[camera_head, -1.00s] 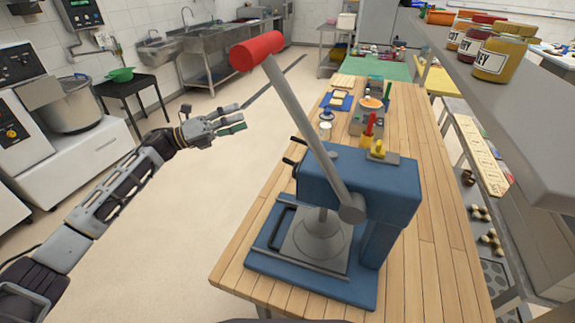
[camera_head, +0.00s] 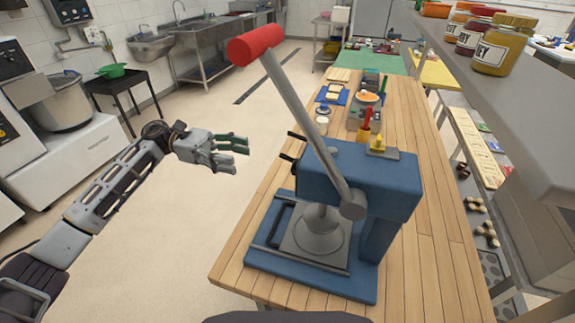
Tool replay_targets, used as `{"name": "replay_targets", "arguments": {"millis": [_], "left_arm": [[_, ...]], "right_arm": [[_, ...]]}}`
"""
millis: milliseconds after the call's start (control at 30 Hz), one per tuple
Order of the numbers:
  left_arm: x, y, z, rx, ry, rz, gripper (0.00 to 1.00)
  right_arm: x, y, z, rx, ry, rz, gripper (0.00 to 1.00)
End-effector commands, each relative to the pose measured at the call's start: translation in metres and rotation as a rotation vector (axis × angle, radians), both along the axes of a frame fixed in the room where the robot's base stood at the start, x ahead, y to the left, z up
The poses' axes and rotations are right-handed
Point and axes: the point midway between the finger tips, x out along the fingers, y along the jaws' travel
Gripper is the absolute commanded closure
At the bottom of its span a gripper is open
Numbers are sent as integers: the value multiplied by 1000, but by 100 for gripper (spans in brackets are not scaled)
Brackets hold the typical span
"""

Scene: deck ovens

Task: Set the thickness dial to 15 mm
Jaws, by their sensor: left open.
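A blue press (camera_head: 360,180) with a long grey lever and a red grip (camera_head: 256,48) stands on the wooden table. Two small black handles stick out on the press's left side. My left gripper (camera_head: 240,152) is open and empty, over the floor left of the table and the press, apart from both. My right gripper is not in view.
The lever (camera_head: 305,125) slants up and left from the press, between my left gripper and the yellow knob. Behind the press stand a red-handled tool (camera_head: 366,122) and small containers. A shelf with jars (camera_head: 503,45) runs along the right.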

Motion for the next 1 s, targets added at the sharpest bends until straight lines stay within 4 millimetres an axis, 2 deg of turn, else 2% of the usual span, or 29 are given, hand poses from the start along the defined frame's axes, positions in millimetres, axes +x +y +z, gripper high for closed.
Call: {"name": "replay_targets", "arguments": {"millis": [467, 667, 1000], "left_arm": [[-1, -5, 0, 0, 3, 1, 44], [-7, -21, 2, 0, 2, 0, 44], [-21, -63, 2, -1, 3, -1, 44]], "right_arm": [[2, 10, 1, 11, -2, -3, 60], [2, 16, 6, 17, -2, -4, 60], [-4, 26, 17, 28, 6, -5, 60]]}}
